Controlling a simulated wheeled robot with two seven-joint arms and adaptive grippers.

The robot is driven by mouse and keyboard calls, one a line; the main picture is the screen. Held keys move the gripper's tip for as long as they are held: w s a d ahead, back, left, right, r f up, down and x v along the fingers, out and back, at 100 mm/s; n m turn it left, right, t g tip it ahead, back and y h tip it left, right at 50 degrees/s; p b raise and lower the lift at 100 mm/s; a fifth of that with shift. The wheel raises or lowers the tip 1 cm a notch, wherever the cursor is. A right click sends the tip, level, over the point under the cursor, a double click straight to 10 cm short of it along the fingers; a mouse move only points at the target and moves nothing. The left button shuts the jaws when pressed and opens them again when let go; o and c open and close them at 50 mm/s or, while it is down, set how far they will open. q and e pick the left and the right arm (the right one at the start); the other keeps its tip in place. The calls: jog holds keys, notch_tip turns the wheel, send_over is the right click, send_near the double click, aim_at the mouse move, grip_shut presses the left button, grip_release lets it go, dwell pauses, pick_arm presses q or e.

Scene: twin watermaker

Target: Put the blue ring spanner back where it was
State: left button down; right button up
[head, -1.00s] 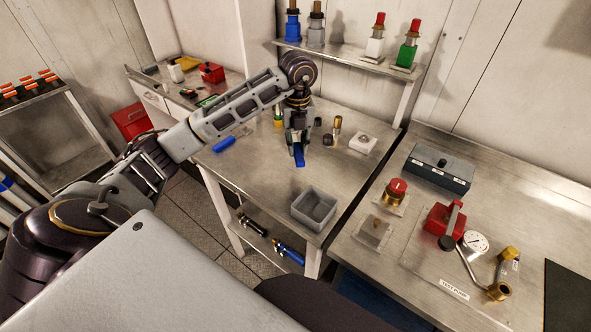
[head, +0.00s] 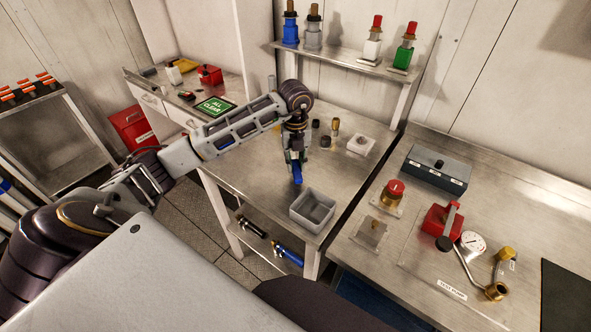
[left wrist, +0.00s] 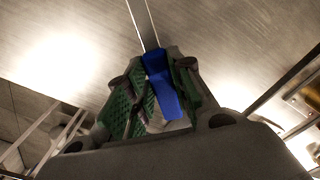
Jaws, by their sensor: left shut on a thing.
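My left gripper (head: 296,163) is shut on the blue ring spanner (head: 297,175), whose blue part sticks out below the fingers over the middle bench, just behind the grey open box. In the left wrist view the blue part of the spanner (left wrist: 160,85) sits between the green finger pads of my left gripper (left wrist: 155,100). A narrow pale strip runs upward from it there; I cannot tell whether it belongs to the spanner. The ring end is not clearly seen. My right gripper is not in view.
The grey open box (head: 330,222) stands on the middle bench (head: 262,190) near its front right edge. Small fittings and a white block (head: 360,145) lie behind. A shelf (head: 345,60) holds coloured valves. The right bench carries a test pump (head: 441,220).

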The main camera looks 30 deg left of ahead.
aim_at(296, 164)
pick_arm(q)
jog(key=shift+f, duration=1.85)
jog(key=shift+f, duration=0.15)
jog(key=c, duration=1.3)
grip_release()
jog(key=shift+o, duration=0.2)
jog(key=shift+r, duration=0.2)
jog(key=shift+r+b, duration=0.35)
jog(key=shift+r, duration=5.65)
